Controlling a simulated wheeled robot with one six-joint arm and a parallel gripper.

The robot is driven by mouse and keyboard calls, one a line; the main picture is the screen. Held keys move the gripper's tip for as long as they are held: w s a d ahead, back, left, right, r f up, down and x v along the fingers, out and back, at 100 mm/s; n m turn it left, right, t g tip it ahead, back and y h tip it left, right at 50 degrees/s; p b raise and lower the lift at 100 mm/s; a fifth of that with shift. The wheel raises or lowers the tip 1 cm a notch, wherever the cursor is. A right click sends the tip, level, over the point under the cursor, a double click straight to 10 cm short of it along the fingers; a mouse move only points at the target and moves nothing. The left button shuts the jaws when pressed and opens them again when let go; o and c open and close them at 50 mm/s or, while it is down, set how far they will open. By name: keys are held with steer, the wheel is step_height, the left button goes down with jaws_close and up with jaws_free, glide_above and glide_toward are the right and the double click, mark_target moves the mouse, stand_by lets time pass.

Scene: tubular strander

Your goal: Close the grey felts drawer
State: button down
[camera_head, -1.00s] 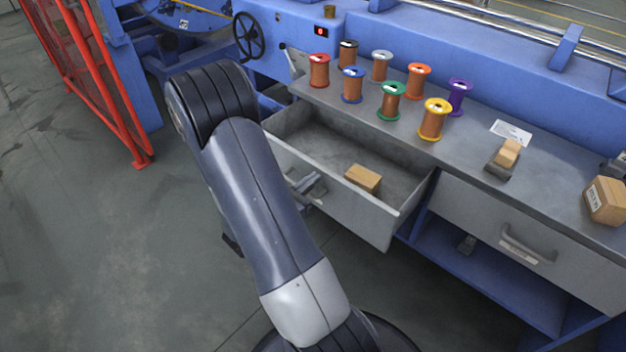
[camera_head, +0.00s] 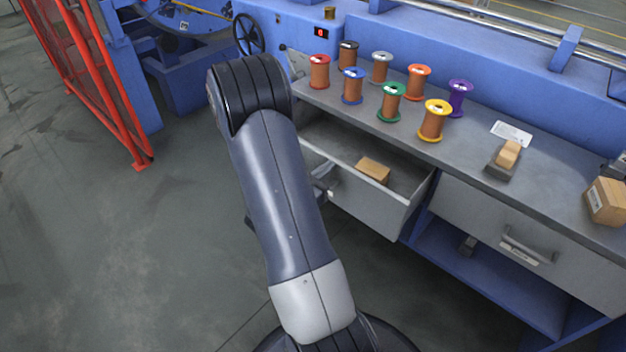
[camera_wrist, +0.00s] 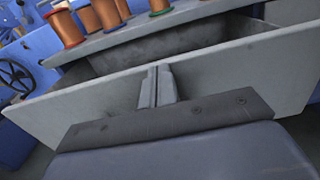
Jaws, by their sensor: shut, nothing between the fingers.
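The grey felts drawer (camera_head: 366,207) is partly open under the left part of the bench, with a small tan block (camera_head: 373,170) inside it. Its front panel also fills the middle of the wrist view (camera_wrist: 225,78). My gripper (camera_wrist: 157,72) is shut and empty, its fingers up against or very close to the drawer front; exact contact is hard to tell. In the head view my gripper (camera_head: 326,186) is mostly hidden behind my arm, at the drawer front. The drawer's handle and label are not visible.
Several coloured wire spools (camera_head: 391,102) stand on the bench top (camera_head: 465,150) above the drawer. A second drawer (camera_head: 490,222) at the right is closed. A cardboard box (camera_head: 606,201) sits at the bench's right end. A red mesh fence (camera_head: 95,80) stands left; the floor between is clear.

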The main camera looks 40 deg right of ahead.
steer(key=d+b, duration=0.1)
steer(key=d, duration=1.1)
steer(key=shift+w, duration=0.45)
